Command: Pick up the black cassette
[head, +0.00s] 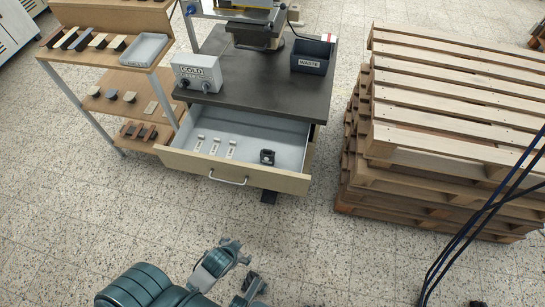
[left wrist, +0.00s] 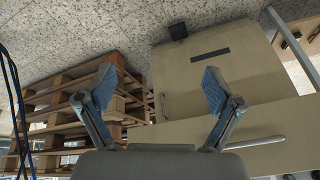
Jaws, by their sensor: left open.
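The black cassette (head: 267,157) is a small dark block in the right part of the open drawer (head: 238,178), near its front. Several small pale labelled pieces (head: 214,147) lie to its left in the drawer. My left gripper (head: 245,264) is in front of the drawer and below it in the head view, apart from the cassette. In the left wrist view, my left gripper (left wrist: 158,88) has its two fingers spread with nothing between them. The cassette does not show in that view. My right gripper is not in view.
The dark-topped bench (head: 255,85) carries a white COLD box (head: 197,72) and a dark WASTE bin (head: 312,57). Stacked wooden pallets (head: 440,120) stand to the right. A wooden shelf unit (head: 122,80) stands to the left. The floor (head: 100,215) in front is clear.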

